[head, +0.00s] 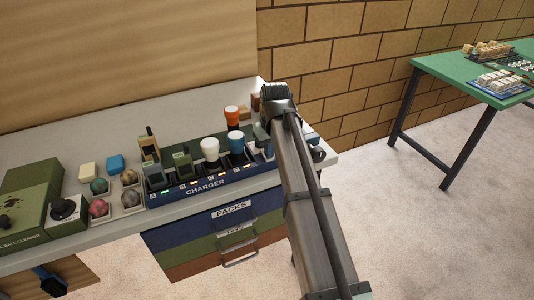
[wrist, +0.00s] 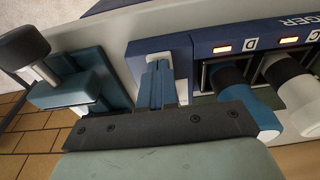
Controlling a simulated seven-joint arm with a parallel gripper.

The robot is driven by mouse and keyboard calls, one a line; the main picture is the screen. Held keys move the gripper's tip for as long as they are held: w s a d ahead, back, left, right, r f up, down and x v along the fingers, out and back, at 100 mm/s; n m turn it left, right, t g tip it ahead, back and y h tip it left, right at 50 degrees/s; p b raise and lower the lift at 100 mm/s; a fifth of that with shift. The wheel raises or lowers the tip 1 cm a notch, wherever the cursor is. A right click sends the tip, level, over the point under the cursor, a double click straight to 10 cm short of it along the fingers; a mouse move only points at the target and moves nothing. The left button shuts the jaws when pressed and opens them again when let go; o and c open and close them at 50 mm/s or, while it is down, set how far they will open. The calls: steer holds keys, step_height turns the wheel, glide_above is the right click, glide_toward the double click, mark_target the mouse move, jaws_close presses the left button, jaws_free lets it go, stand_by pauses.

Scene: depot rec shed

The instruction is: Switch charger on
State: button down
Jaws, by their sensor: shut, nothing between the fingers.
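The charger (head: 206,187) is a long blue dock on the bench, with its name on the front and small lights showing along it. In the wrist view its front (wrist: 235,27) shows the D and C lights glowing orange. A blue panel with a pale inner part (wrist: 182,62) sits beside the D end, partly hidden behind my fingers; I cannot make out a switch position. My gripper (wrist: 158,72) is shut and empty, its fingertips over this panel; contact is unclear.
An orange-topped torch (head: 231,116) stands behind. A teal device with a black knob (wrist: 25,46) is close beside my gripper. Drawers (head: 228,213) lie below.

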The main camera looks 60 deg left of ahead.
steer(key=shift+r, duration=0.15)
step_height(320, 180, up, 7)
stand_by(0.9)
stand_by(0.5)
